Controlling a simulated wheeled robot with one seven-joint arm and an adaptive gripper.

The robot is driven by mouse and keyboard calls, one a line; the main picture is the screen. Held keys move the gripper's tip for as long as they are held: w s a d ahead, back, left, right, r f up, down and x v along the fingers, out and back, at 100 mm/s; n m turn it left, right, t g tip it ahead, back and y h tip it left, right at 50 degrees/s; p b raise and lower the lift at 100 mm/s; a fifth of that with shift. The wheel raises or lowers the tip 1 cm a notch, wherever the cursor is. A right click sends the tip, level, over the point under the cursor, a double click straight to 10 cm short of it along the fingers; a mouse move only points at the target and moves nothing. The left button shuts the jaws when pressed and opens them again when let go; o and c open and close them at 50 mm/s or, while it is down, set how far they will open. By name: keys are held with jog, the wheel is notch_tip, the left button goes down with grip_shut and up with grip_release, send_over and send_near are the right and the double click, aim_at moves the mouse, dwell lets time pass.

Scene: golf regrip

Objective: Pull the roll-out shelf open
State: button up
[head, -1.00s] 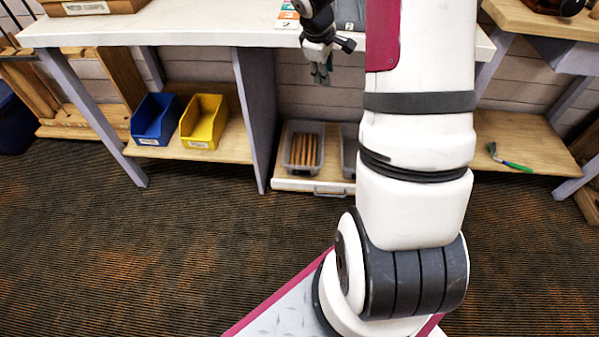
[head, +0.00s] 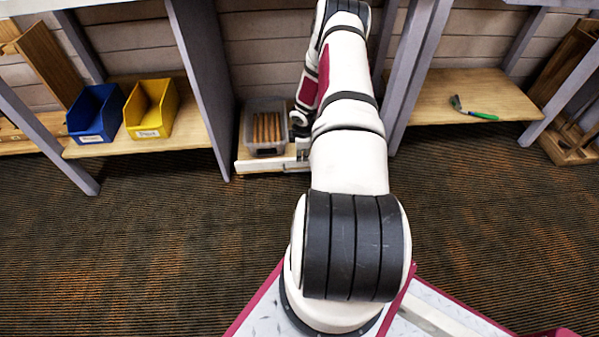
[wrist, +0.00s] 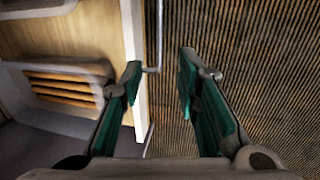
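The roll-out shelf (head: 245,161) sits low under the bench in the head view, with a pale front edge and a metal handle (head: 290,167). My gripper (head: 303,150) is low at the shelf front, partly hidden by my arm. In the wrist view my gripper (wrist: 160,62) is open, with green-padded fingers. One finger is over the wooden shelf (wrist: 104,30) and the other over the floor. The thin metal handle (wrist: 159,32) shows between the fingertips and runs up out of the picture. I cannot tell whether a finger touches it.
A grey bin (head: 263,150) of brown sticks stands on the shelf. A blue bin (head: 95,115) and a yellow bin (head: 150,110) stand on the lower board to the left. A green-handled tool (head: 474,114) lies on the right board. Bench legs flank the shelf. The carpet in front is clear.

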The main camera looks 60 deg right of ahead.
aim_at(301, 171)
jog(key=f+b, duration=0.2)
jog(key=f, duration=0.2)
jog(key=w+d+f+b, duration=0.1)
jog(key=f+b, duration=0.1)
jog(key=f, duration=0.2)
jog(key=d+f+b, duration=0.1)
jog(key=f, duration=0.4)
jog(key=shift+w+b, duration=0.35)
jog(key=shift+b, duration=0.05)
grip_shut()
